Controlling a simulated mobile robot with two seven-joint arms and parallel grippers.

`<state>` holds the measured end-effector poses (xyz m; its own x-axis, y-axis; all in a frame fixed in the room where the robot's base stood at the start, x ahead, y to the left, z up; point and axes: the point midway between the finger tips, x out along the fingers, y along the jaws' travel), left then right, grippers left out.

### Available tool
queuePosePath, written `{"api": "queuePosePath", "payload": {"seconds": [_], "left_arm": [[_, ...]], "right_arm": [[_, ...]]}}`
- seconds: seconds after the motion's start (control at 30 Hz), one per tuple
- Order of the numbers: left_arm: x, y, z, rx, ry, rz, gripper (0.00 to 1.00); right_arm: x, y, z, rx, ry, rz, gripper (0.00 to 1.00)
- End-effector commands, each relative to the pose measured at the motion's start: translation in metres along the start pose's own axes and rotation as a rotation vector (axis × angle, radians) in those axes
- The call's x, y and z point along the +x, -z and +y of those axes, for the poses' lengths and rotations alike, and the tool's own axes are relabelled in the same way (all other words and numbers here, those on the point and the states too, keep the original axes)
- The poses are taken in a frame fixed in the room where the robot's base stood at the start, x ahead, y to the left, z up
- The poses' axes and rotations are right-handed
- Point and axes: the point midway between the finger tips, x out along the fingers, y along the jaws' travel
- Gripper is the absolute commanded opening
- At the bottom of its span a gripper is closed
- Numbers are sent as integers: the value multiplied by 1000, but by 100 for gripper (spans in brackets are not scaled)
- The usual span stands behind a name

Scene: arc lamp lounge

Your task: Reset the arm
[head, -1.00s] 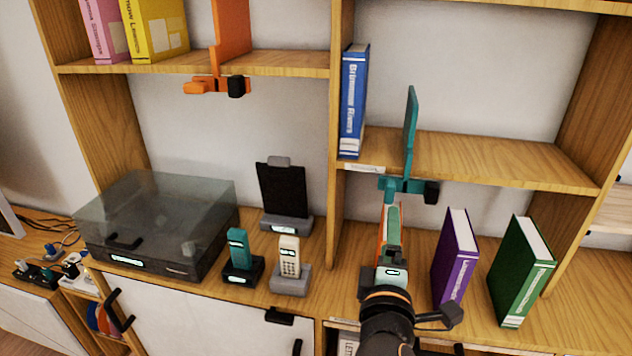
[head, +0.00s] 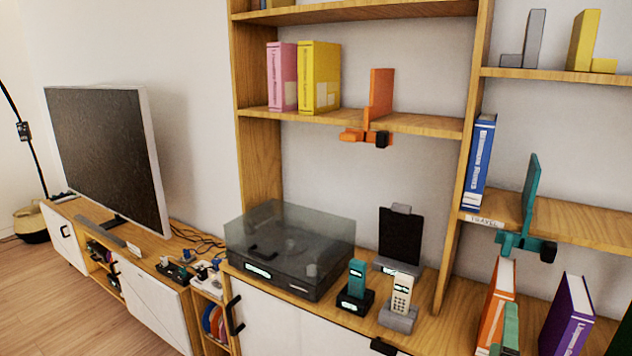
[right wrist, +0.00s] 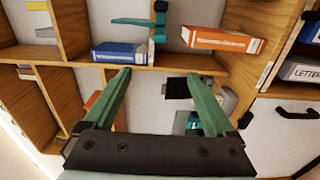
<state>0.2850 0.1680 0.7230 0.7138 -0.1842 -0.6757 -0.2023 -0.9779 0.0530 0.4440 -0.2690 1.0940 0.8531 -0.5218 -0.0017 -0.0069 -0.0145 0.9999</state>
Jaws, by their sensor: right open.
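My right gripper (head: 504,335) shows at the bottom right of the head view, its teal-green finger in front of the orange book (head: 495,300). In the right wrist view my right gripper (right wrist: 158,75) has its two green fingers spread wide, with nothing held between them. The orange book (right wrist: 222,40) and a blue book (right wrist: 118,52) lie beyond the fingertips there. My left gripper is in neither view.
A teal bookend (head: 530,195) and the blue book (head: 480,165) stand on the shelf above. A purple book (head: 568,318) is right of the gripper. Left are two phones, a turntable (head: 290,250) and a television (head: 105,150).

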Motion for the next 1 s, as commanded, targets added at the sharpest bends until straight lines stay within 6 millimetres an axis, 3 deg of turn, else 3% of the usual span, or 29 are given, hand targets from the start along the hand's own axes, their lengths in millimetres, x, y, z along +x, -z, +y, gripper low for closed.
{"api": "queuePosePath", "payload": {"seconds": [0.6, 0.63, 0.83, 1.0], "left_arm": [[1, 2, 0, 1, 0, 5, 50], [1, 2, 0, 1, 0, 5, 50], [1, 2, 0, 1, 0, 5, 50], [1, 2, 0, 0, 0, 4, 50]], "right_arm": [[26, -39, 31, -414, -253, 22, 90], [27, -38, 22, -418, -236, 39, 90], [29, -26, -83, -286, 37, 228, 90], [4, -30, -186, -88, 340, 342, 90]]}}
